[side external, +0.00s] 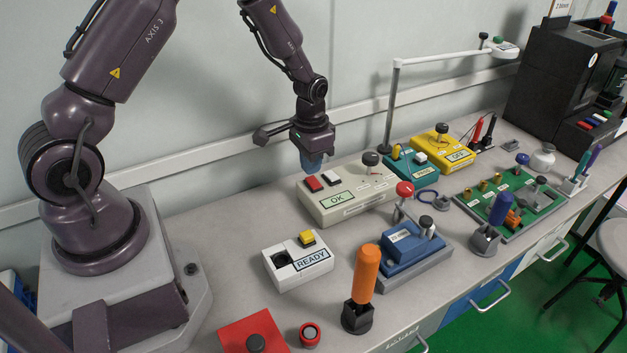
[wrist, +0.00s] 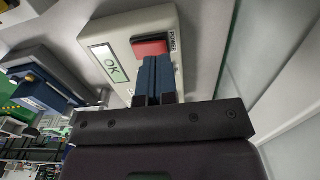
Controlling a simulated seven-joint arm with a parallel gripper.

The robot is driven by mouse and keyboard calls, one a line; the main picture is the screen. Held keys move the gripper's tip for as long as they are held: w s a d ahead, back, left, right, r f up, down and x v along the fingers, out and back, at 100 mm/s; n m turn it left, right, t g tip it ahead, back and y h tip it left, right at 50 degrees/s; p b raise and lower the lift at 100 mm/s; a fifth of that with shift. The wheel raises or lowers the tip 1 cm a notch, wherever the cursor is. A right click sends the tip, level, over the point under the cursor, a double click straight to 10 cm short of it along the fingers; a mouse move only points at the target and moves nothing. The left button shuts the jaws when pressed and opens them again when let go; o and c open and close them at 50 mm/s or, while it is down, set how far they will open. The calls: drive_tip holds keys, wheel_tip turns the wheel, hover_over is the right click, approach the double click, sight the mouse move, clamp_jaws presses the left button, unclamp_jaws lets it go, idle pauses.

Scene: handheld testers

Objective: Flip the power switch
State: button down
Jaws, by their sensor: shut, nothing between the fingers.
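A beige tester box (side external: 362,203) with a green OK display (side external: 337,200) stands on the bench below my gripper.
A white READY box (side external: 297,264), a blue device (side external: 408,250) and an orange-handled tool (side external: 366,275) stand in front. Teal (side external: 413,167) and yellow (side external: 443,152) boxes and a lamp post (side external: 390,105) stand right. The wall is close behind.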

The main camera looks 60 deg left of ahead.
sight(311, 178)
drive_tip(key=shift+f, duration=1.05)
idle(0.4)
drive_tip(key=shift+r, duration=3.5)
